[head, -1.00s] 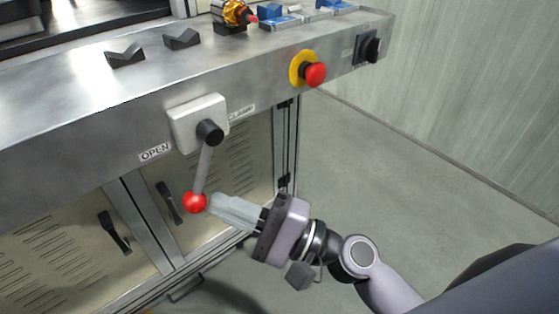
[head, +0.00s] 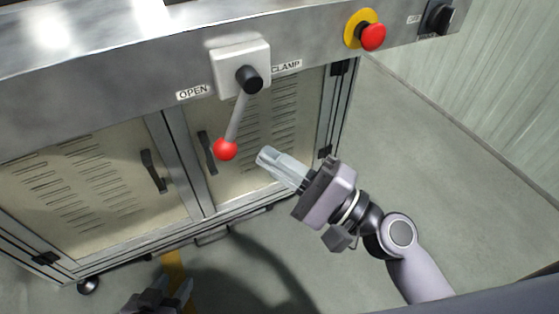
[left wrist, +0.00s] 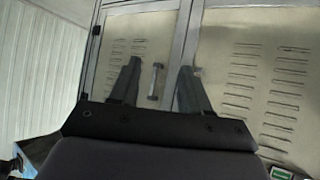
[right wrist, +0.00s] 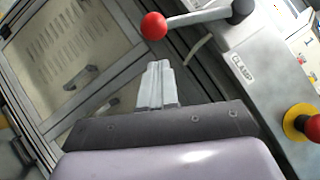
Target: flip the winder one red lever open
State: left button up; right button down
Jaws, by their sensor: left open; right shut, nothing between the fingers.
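The red lever has a red ball knob (head: 225,149) on a grey rod. It hangs from a black hub (head: 249,79) on a white plate (head: 262,56), between the OPEN label (head: 193,92) and the CLAMP label (head: 287,66). The rod points down and slightly toward the OPEN side. My right gripper (head: 268,158) is shut and empty, just right of the knob with a visible gap. In the right wrist view the knob (right wrist: 154,26) is beyond the fingertips (right wrist: 158,66). My left gripper (head: 172,292) is open and empty, low at the bottom edge, facing the cabinet doors.
A red emergency button (head: 372,37) on a yellow base sits right of the lever, with a black rotary switch (head: 438,18) farther right. Cabinet doors with black handles (head: 153,171) are below the panel. The floor at right is clear.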

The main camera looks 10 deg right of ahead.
pick_arm(q)
jog(key=shift+m+t+h, duration=0.5)
jog(key=d+b, duration=0.1)
jog(key=w+d+b, duration=0.1)
jog(key=d+r+b, duration=0.1)
jog(key=b, duration=0.1)
jog(key=shift+w+d, duration=0.25)
jog(key=shift+d, duration=0.15)
pick_arm(e)
jog(key=v, duration=1)
jog(key=shift+d, duration=0.5)
pick_arm(q)
jog(key=shift+f, duration=0.1)
